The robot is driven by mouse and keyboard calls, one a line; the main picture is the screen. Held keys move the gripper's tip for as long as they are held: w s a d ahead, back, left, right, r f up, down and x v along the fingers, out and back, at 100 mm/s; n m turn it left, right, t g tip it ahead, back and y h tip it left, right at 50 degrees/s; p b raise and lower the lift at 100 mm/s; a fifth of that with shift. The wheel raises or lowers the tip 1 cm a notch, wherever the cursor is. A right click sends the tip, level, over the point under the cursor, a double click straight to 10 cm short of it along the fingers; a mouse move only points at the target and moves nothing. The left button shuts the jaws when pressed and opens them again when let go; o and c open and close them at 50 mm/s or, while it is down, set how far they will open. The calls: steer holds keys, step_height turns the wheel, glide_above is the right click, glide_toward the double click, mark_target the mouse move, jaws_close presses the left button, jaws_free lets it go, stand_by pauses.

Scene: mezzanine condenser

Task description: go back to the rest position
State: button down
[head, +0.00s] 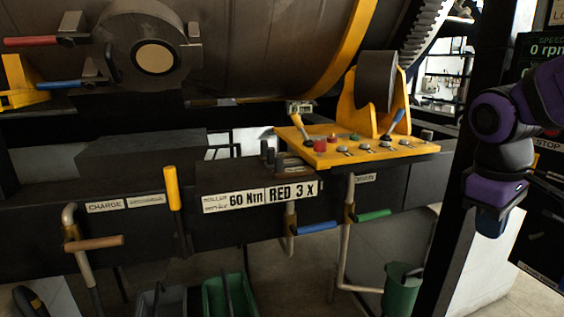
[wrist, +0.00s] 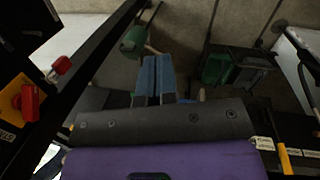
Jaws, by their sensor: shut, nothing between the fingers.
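My gripper (wrist: 155,60) shows in the wrist view as two blue fingers side by side, shut with nothing between them. In the head view my gripper (head: 489,222) hangs at the right below my purple wrist, pointing down, partly dark against the post. It is to the right of the yellow control panel (head: 400,152) and apart from it.
A dark post (head: 455,190) stands beside my arm, and a dark panel with an rpm display (head: 547,50) is at the far right. The bench front has a blue-handled lever (head: 317,227) and a green-handled lever (head: 373,215). A green bucket (head: 401,290) is below.

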steer(key=s+a+r+m+t+y, duration=0.2)
steer(key=s+r+m+t, duration=0.3)
steer(key=s, duration=0.3)
steer(key=shift+s+a+m, duration=0.25)
steer(key=shift+a+m, duration=0.05)
steer(key=shift+a, duration=0.2)
stand_by(0.4)
